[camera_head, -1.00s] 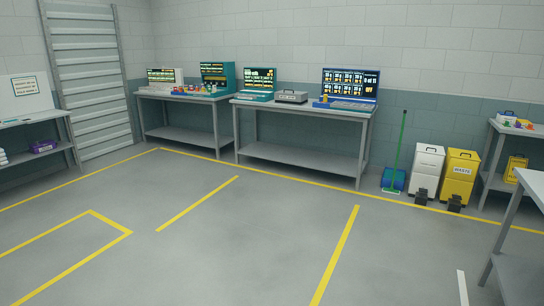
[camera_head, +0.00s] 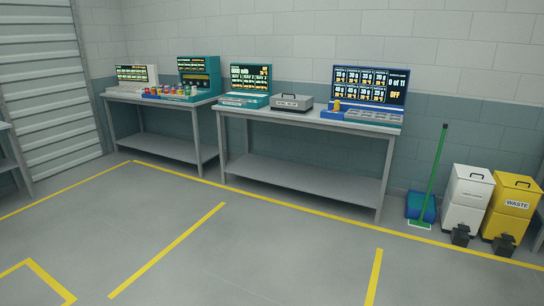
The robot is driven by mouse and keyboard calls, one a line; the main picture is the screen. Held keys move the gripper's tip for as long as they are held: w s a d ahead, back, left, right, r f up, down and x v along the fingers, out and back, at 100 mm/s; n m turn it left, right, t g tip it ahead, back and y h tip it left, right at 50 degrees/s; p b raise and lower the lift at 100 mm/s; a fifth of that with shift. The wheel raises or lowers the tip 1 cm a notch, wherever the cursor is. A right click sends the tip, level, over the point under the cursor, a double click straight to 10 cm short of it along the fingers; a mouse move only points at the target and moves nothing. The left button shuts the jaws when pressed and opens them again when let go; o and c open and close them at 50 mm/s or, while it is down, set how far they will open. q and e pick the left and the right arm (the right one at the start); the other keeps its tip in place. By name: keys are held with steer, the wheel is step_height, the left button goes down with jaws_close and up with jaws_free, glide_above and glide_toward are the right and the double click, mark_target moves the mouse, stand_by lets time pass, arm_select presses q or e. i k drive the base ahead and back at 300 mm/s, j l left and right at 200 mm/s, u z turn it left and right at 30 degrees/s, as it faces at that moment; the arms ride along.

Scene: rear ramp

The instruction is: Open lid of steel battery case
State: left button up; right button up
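The steel battery case (camera_head: 291,103) is a grey box with a dark handle on top. It sits on the right workbench (camera_head: 310,118), between a teal device with a screen and a blue device with a larger screen. Its lid looks shut. Neither of my grippers shows in the head view.
The teal device (camera_head: 249,86) stands left of the case and the blue screen device (camera_head: 368,96) right of it. Another bench (camera_head: 163,99) stands further left. A broom (camera_head: 435,170), a white bin (camera_head: 467,197) and a yellow waste bin (camera_head: 512,207) stand at right. The floor ahead is open.

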mark_target(281, 100)
steer(key=i, duration=3.5)
steer(key=i+z, duration=0.15)
steer(key=i, duration=0.45)
steer(key=i+j, duration=0.15)
steer(key=i, duration=0.45)
steer(key=i+j+z, duration=0.1)
steer(key=i, duration=0.5)
steer(key=i+j, duration=0.15)
steer(key=i, duration=0.45)
steer(key=l+z, duration=0.05)
